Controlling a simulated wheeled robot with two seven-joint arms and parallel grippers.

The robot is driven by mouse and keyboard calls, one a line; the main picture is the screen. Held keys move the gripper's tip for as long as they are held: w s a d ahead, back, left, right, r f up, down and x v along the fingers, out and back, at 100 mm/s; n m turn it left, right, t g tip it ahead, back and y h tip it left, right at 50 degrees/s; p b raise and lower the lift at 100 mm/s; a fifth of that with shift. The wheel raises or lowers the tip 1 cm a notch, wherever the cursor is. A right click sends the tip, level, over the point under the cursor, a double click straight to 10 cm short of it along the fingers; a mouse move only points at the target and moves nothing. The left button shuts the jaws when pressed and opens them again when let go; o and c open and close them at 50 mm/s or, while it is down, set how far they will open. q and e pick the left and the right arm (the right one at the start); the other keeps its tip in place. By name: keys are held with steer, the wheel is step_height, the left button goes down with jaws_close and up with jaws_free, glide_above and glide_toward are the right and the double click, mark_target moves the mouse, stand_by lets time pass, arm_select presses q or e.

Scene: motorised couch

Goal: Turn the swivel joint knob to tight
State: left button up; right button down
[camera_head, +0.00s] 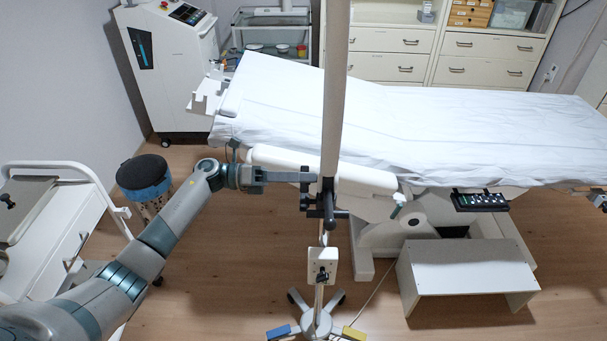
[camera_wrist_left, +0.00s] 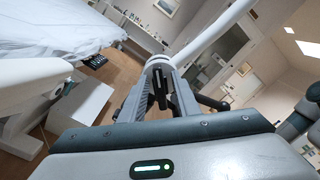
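A thick white pole (camera_head: 335,90) runs down through the middle of the head view. On it sits a black swivel joint (camera_head: 327,198) with dark handles; it also shows in the left wrist view (camera_wrist_left: 183,98). A small dark part on the joint's left side, which looks like the knob (camera_head: 305,180), is at my left gripper's tips. My left gripper (camera_head: 300,177) reaches in from the left, level with the joint. In the left wrist view its grey fingers (camera_wrist_left: 160,88) are around or right beside a dark part; I cannot tell whether they press on it. My right gripper is out of view.
The pole's wheeled base (camera_head: 318,325) stands on the floor below. A couch with a white sheet (camera_head: 420,115) lies behind the joint. A white step (camera_head: 467,270) is at right, and a white cart (camera_head: 55,235) and blue-banded stool (camera_head: 145,180) are at left.

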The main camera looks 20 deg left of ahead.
arm_select(q)
steer(key=shift+c, duration=0.2)
jaws_close()
steer(key=shift+n, duration=0.5)
steer(key=n, duration=0.2)
steer(key=shift+f+n+b, duration=0.1)
steer(key=shift+n+b, duration=0.3)
steer(key=n, duration=0.5)
